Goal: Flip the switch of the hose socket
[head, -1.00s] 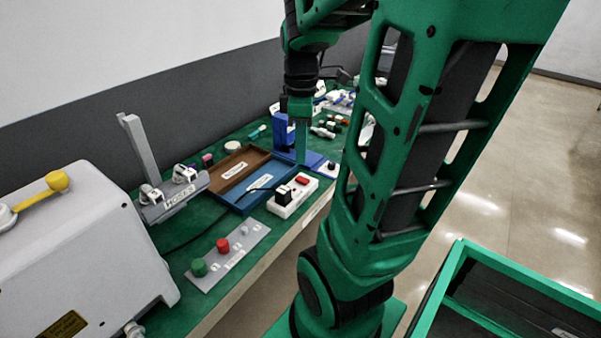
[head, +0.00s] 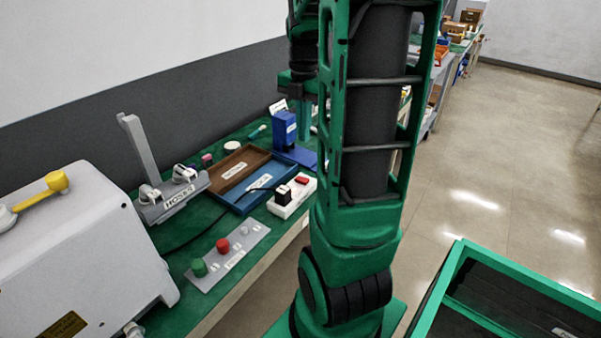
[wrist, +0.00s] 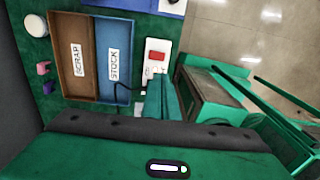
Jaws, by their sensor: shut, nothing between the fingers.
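The white socket box (head: 293,203) stands at the front edge of the green bench, beside the blue tray. It carries a red rocker switch (head: 302,181) at its far end and a black plug (head: 283,194) with a cable at its near end. In the wrist view the socket box (wrist: 151,43) and red switch (wrist: 157,56) show just beyond my fingertips; the fingers hide part of the box. My gripper (wrist: 160,80) is shut and empty. In the head view my gripper (head: 307,136) is above the bench, beyond the socket, apart from the switch.
A brown tray (head: 222,171) and blue tray (head: 240,208) lie beside the socket. A blue stand (head: 284,128) is behind it. A grey panel (head: 225,272) with coloured buttons and a hose holder (head: 175,207) are nearer.

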